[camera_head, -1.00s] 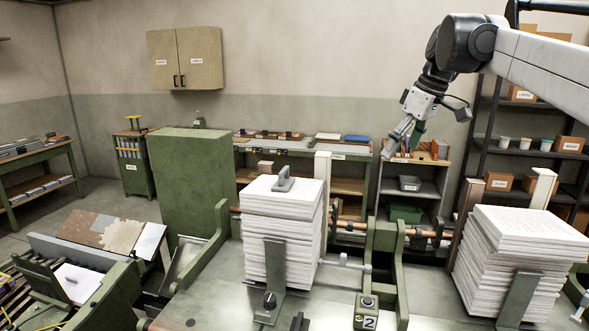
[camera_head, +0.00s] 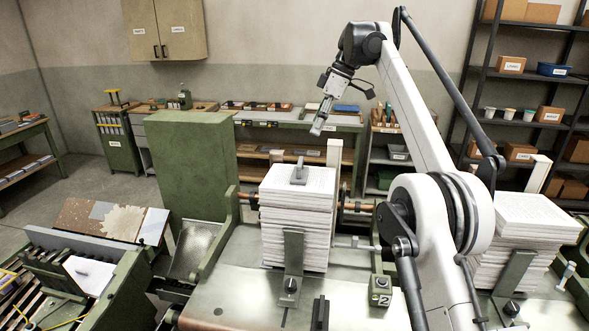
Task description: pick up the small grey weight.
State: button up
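The small grey weight (camera_head: 299,173) sits on top of the middle stack of white paper (camera_head: 297,220). It has a flat base and a raised handle. My gripper (camera_head: 317,129) is above it and slightly to its right in the picture, clear of it. The gripper points down, tilted a little to the left. Its fingers are small and seen from the side, so I cannot tell whether they are open. I see nothing held in it.
A green machine with a tall panel (camera_head: 193,170) stands left of the stack. A second paper stack (camera_head: 530,220) is at the right, partly behind my arm. A control box marked 2 (camera_head: 380,290) is in front. A workbench (camera_head: 255,122) and shelves stand behind.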

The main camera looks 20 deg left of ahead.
jog(key=b, duration=0.5)
send_over(302, 161)
jog(key=d, duration=0.2)
notch_tip(302, 161, down, 6)
jog(key=shift+w+a+f, duration=0.15)
jog(key=shift+a+f, duration=0.35)
jog(key=shift+f, duration=0.35)
jog(key=shift+d+x, duration=0.2)
jog(key=shift+x, duration=2.5)
jog(key=c, duration=1.7)
jog(key=shift+w, duration=0.1)
jog(key=shift+c, duration=0.2)
